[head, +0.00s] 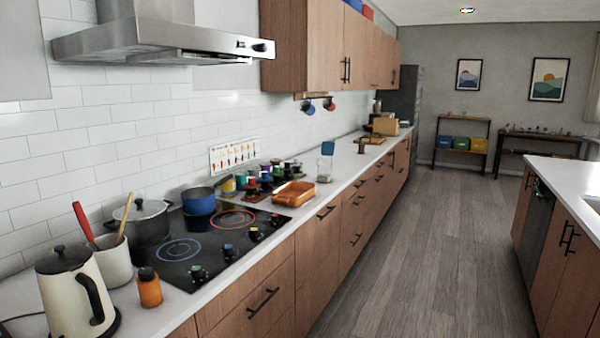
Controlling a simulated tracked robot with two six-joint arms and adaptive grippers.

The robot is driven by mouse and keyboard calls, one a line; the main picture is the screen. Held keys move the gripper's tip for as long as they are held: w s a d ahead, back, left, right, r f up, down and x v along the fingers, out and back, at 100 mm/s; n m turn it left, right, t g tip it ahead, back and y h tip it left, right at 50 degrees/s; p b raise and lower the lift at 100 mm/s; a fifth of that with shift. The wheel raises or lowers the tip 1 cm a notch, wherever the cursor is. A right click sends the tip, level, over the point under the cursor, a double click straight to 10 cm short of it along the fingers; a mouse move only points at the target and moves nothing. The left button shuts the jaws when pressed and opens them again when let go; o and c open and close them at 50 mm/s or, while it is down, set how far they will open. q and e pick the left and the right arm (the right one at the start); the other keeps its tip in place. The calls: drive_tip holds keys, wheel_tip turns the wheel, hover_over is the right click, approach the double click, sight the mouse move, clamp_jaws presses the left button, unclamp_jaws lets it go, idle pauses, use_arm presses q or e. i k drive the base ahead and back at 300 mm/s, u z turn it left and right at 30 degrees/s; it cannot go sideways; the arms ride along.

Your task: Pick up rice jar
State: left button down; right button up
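A small clear jar-like thing with pale contents (325,177) stands on the long white counter, right of the orange dish. It may be the rice jar, but no label can be read at this size. A small blue square thing (328,148) shows just above it; I cannot tell whether the two are joined. Several small jars with dark, red and green parts (265,178) stand in a group behind the orange dish. Neither of my grippers is in view.
An orange dish (294,193) sits beside the black cooktop (205,245). A blue pot (199,202), a dark lidded pot (144,222), a white kettle (70,290) and an orange bottle (149,288) stand nearer. The wooden floor (430,240) between counter and island (560,185) is clear.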

sight(324, 163)
drive_tip(key=z, duration=0.2)
drive_tip(key=i, duration=0.7)
drive_tip(key=u, duration=0.3)
drive_tip(key=k, duration=0.65)
drive_tip(key=z, duration=0.15)
drive_tip(key=i, duration=0.75)
drive_tip(key=z, duration=0.8)
